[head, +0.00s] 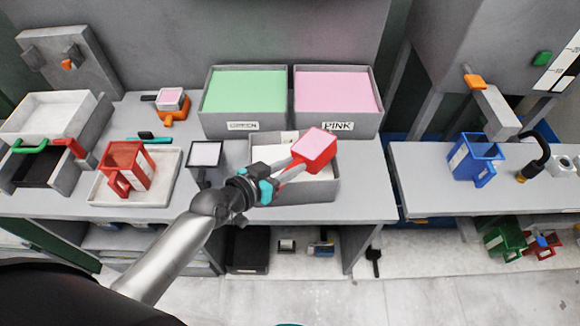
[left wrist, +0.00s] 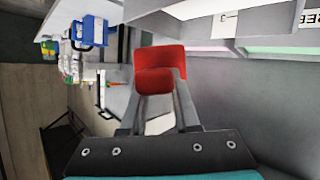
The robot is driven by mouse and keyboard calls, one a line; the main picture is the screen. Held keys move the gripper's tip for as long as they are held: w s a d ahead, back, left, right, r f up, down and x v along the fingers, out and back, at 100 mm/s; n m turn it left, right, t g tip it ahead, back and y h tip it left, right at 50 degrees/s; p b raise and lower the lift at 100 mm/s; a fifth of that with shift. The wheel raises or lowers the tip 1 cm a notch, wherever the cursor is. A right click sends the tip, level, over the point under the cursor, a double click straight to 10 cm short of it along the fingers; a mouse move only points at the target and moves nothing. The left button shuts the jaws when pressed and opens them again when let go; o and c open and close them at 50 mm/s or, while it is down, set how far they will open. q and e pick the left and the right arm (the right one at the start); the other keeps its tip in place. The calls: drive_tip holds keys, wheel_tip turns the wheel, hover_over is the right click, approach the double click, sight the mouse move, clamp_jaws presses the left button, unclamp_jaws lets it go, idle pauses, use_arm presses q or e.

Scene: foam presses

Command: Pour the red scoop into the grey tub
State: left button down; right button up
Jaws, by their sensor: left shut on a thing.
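The red scoop (head: 317,153) is held in the air by my left gripper (head: 287,174). Its bowl points away to the upper right and shows a pink fill at the top. The grey tub (head: 318,190) stands on the bench below the gripper and scoop; the arm and scoop hide much of its inside. In the left wrist view the red scoop (left wrist: 158,62) sits between the two grey fingers of my left gripper (left wrist: 157,100), which are shut on its handle. The bowl's inside is hidden there. My right gripper is not in view.
Behind the tub stand a green-filled bin (head: 245,92) and a pink-filled bin (head: 338,90). A red jug (head: 128,165) stands on a tray (head: 165,190) at the left. A blue jug (head: 475,157) is on the right bench. A gap separates the benches.

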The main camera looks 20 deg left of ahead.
sight(290, 155)
use_arm(q)
drive_tip(key=shift+f+n+h+b, duration=0.3)
drive_tip(key=shift+n+b, duration=0.2)
drive_tip(key=shift+b, duration=0.25)
drive_tip(key=n+h+b, duration=0.1)
drive_tip(key=n+b, duration=0.1)
drive_tip(key=shift+w+a+r+n+g+h, duration=0.1)
drive_tip(key=shift+a+r+n+g+h, duration=0.1)
drive_tip(key=shift+n+g+h, duration=0.15)
drive_tip(key=shift+w+a+f+n+h+b, duration=0.1)
drive_tip(key=shift+a+n+h+b, duration=0.05)
drive_tip(key=shift+n+h+b, duration=0.35)
drive_tip(key=shift+a+f+n+h+b, duration=0.1)
drive_tip(key=shift+n+h+b, duration=0.15)
drive_tip(key=shift+n+b, duration=0.25)
drive_tip(key=shift+w+a+f+n+h+b, duration=0.15)
drive_tip(key=shift+n+h+b, duration=0.15)
drive_tip(key=shift+n, duration=0.25)
drive_tip(key=shift+a+f+n+h+b, duration=0.15)
drive_tip(key=shift+n+h, duration=0.15)
drive_tip(key=shift+n, duration=0.2)
drive_tip(key=shift+w+a+f+n+t+h+b, duration=0.2)
drive_tip(key=shift+a+n+t+h+b, duration=0.25)
drive_tip(key=shift+n+b, duration=0.95)
drive_tip(key=shift+w+a+f+n+t+h+b, duration=0.2)
drive_tip(key=shift+a+n+t+h+b, duration=0.25)
drive_tip(key=shift+n+b, duration=1)
drive_tip(key=shift+w+a+f+n+t+h+b, duration=0.1)
drive_tip(key=shift+a+f+n+t+h+b, duration=0.25)
drive_tip(key=shift+n+b, duration=1.05)
